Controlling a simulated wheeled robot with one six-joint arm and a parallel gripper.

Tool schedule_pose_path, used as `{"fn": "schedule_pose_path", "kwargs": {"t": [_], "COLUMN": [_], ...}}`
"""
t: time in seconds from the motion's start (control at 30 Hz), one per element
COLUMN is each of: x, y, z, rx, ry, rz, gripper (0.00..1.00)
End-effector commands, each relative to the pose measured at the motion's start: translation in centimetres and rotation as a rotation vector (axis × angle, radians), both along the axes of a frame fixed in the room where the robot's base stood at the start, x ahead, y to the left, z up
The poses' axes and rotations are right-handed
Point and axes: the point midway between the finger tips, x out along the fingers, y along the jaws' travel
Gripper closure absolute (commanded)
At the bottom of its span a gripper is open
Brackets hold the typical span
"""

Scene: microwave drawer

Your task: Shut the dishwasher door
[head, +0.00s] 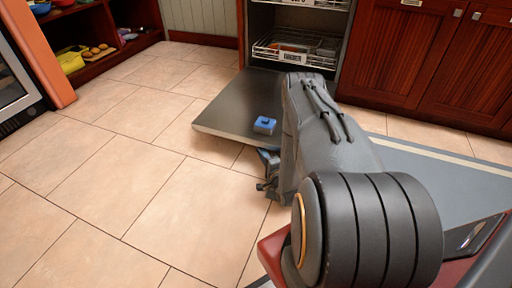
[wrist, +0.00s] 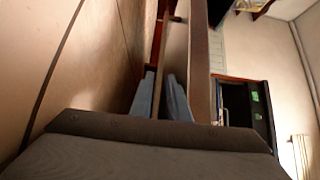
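The dishwasher door (head: 228,112) is folded down and open in the head view, lying nearly level above the floor.
The dishwasher's wire rack (head: 295,52) is inside the cavity. Dark red cabinets (head: 420,50) stand to the right, and an open shelf with food and bowls (head: 85,55) stands at the back left. The tiled floor (head: 110,190) left of the door is clear.

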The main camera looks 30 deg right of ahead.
Motion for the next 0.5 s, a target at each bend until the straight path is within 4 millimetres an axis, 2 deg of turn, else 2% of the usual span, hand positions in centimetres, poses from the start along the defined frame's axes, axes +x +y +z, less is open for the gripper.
{"fn": "schedule_pose_path", "kwargs": {"t": [0.03,0.2,0.5], "x": [1.0,3.2,4.4], "y": [0.0,-0.3,-0.5], "z": [-0.2,-0.2,0.0], "rx": [-0.001,-0.001,0.0], "ry": [-0.002,0.0,0.001], "rz": [0.002,0.001,0.001], "gripper": [0.84,0.84,0.84]}}
